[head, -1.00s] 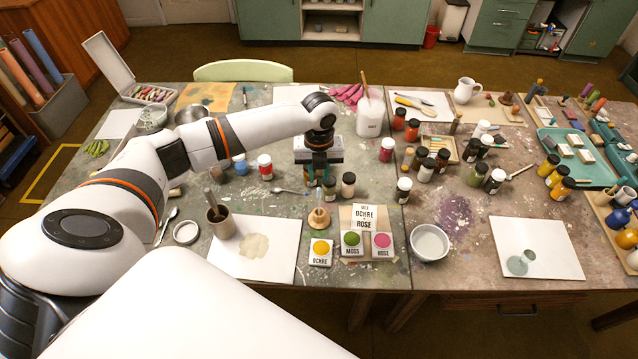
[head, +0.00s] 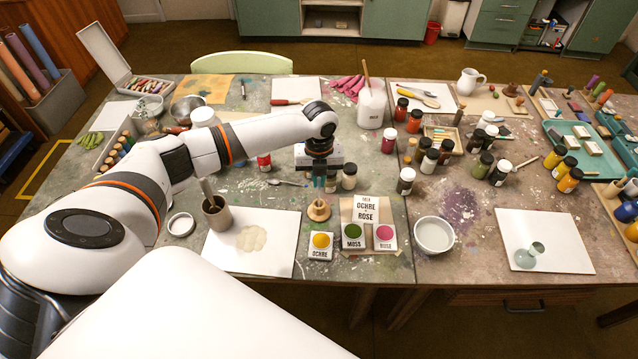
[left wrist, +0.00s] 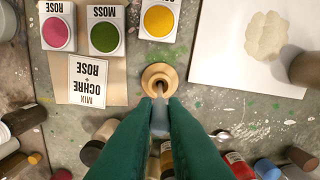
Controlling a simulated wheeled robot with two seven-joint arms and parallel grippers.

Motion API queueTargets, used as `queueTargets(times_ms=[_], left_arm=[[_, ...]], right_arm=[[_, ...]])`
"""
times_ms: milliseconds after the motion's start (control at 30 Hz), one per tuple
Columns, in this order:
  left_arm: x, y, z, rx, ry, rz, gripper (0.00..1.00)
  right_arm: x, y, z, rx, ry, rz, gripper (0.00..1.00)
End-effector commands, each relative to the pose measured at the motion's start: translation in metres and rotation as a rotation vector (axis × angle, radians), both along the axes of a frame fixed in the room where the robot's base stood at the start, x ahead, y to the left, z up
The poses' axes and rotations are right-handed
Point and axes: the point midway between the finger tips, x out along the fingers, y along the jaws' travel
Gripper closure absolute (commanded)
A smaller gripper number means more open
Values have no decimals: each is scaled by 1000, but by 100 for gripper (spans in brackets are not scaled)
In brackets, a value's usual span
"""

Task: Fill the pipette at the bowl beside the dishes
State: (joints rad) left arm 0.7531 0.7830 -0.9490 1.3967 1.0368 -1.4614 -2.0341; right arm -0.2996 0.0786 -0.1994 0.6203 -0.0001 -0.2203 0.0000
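My left gripper (head: 319,184) is above the small wooden holder (head: 318,210). In the left wrist view its green fingers (left wrist: 160,108) are close together on a pale grey-blue piece, which looks like the pipette (left wrist: 160,118). The pipette's narrow end points toward the wooden holder (left wrist: 159,80); I cannot tell whether it is clear of it. The white bowl (head: 434,236) stands right of the dishes; its contents are unclear. The ochre dish (head: 320,241), moss dish (head: 353,235) and rose dish (head: 385,236) stand in a row. My right gripper is not in view.
A mix card (head: 366,209) stands behind the dishes. A mortar (head: 217,215) is on white paper (head: 270,255) at left. Dark-lidded jars (head: 405,181) stand behind the bowl. A small glass vessel (head: 530,255) is on paper (head: 560,225) at right. Bare table lies around the bowl.

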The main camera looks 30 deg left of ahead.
Motion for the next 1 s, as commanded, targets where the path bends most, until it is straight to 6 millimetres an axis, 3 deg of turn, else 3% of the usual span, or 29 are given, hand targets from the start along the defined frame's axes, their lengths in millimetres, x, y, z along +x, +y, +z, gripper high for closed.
queueTargets(times_ms=[267, 1000], left_arm=[[0, 0, 4, 0, 0, 0, 92], [0, 0, 49, 0, 0, -1, 92]], right_arm=[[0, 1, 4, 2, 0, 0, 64], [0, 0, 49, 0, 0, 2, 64]])
